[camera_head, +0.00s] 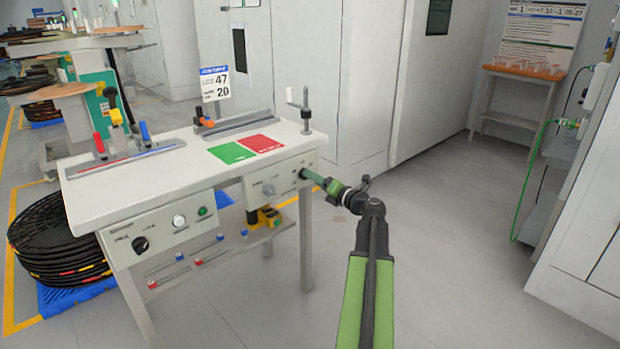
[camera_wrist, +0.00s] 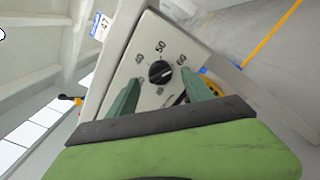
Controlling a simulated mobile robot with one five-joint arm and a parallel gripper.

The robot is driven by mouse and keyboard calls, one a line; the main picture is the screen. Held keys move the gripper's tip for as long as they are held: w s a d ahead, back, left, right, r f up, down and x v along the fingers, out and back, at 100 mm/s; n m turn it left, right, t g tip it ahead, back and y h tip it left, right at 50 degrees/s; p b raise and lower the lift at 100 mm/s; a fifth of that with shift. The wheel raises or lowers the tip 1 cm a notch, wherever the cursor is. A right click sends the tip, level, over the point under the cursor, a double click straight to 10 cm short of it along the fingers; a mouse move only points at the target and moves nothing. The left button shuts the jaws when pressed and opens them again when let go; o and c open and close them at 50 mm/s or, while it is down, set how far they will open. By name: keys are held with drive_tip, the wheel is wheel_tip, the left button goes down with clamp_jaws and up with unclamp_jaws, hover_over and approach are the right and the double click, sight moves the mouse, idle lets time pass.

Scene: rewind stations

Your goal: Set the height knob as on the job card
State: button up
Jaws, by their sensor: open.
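The job card (camera_head: 215,84) stands at the back of the white bench (camera_head: 125,193); it reads 47 on one line and 20 below, with the small word beside 20 too small to read. In the wrist view, a round black knob (camera_wrist: 160,72) sits on a pale panel (camera_wrist: 172,34) with numbers 40, 50 and 60 around it; a lower number is unclear. A light pointer mark shows on the knob, but I cannot tell its exact setting. My gripper (camera_wrist: 160,77) is open, with a finger to each side of the knob and apparently short of it. In the head view my gripper (camera_head: 312,178) hides that knob.
The right front panel (camera_head: 285,177) also carries a grey knob (camera_head: 269,189); the left panel has a black knob (camera_head: 140,244) and a green button (camera_head: 202,211). Green and red mats (camera_head: 262,143) lie on the bench. Black reels (camera_head: 55,240) are stacked left. The floor to the right is clear.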

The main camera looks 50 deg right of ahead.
drive_tip(key=w, duration=0.3)
drive_tip(key=shift+d, duration=0.15)
clamp_jaws()
idle(0.3)
